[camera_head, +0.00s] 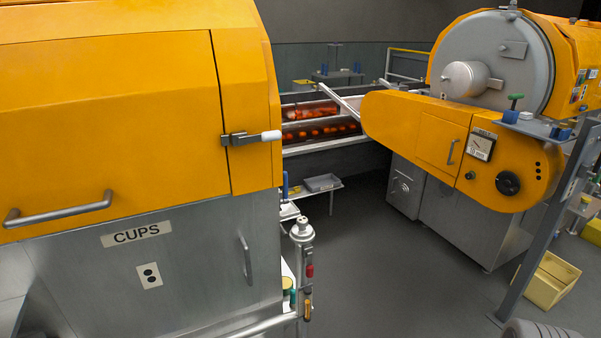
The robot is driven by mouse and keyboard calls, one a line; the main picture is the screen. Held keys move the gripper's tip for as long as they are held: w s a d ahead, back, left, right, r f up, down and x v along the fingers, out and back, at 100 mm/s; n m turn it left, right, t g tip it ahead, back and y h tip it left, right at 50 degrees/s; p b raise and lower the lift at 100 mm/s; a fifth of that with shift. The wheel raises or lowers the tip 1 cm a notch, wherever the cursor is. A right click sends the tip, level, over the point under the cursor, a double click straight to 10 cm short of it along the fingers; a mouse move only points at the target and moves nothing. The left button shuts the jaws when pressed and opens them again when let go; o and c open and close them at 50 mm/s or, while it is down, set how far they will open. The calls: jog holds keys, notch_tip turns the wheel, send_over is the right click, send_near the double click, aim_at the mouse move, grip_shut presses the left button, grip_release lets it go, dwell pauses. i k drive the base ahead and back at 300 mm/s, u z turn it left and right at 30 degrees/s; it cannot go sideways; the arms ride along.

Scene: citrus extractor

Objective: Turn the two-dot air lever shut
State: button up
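No lever that I can identify as the two-dot air lever shows clearly. Near that machine's right corner stands a grey cylindrical fitting (301,234) on a thin post. A small red handle (309,270) and an orange handle (307,308) hang below it; their dot marks are too small to read. My gripper is not in view.
The orange CUPS machine (110,110) fills the left, with a white-tipped latch (252,138) jutting right. An orange machine (430,130) stands right, behind a grey post (550,225). A yellow crate (548,283) lies beside it. Grey floor (400,285) between the machines is clear.

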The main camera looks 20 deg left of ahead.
aim_at(285, 198)
jog(key=i, duration=0.9)
jog(key=u, duration=2.75)
